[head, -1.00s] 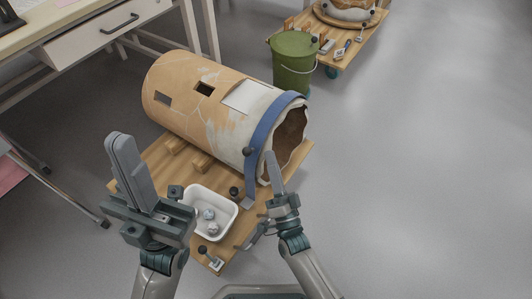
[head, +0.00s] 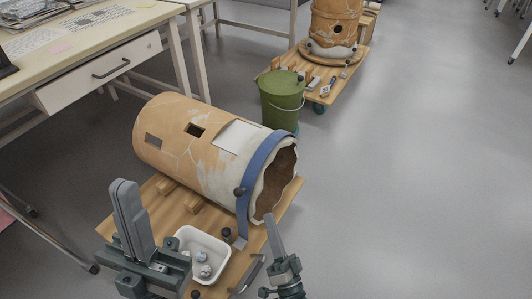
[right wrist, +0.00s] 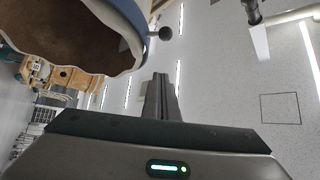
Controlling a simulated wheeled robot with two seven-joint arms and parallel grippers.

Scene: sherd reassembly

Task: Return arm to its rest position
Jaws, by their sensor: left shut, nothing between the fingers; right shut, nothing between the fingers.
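My left gripper (head: 130,215) is upright at the lower left of the head view, its fingers together and empty. My right gripper (head: 273,232) is at the bottom centre, shut and empty, just in front of the broken open end of the large clay vessel (head: 185,140). In the right wrist view its shut fingers (right wrist: 161,95) point up, with the vessel's jagged rim (right wrist: 95,60) at the upper left. The vessel lies on its side on a wooden board, with a blue strap (head: 254,165) around its open end. I cannot tell if the right fingertips touch it.
A white tray (head: 181,238) with several small pieces sits on the wooden board (head: 120,226) near my left gripper. A green bucket (head: 282,103) stands behind the vessel. A second wheeled board (head: 349,68) carries another vessel (head: 338,22). A desk (head: 110,35) is upper left. Floor at right is clear.

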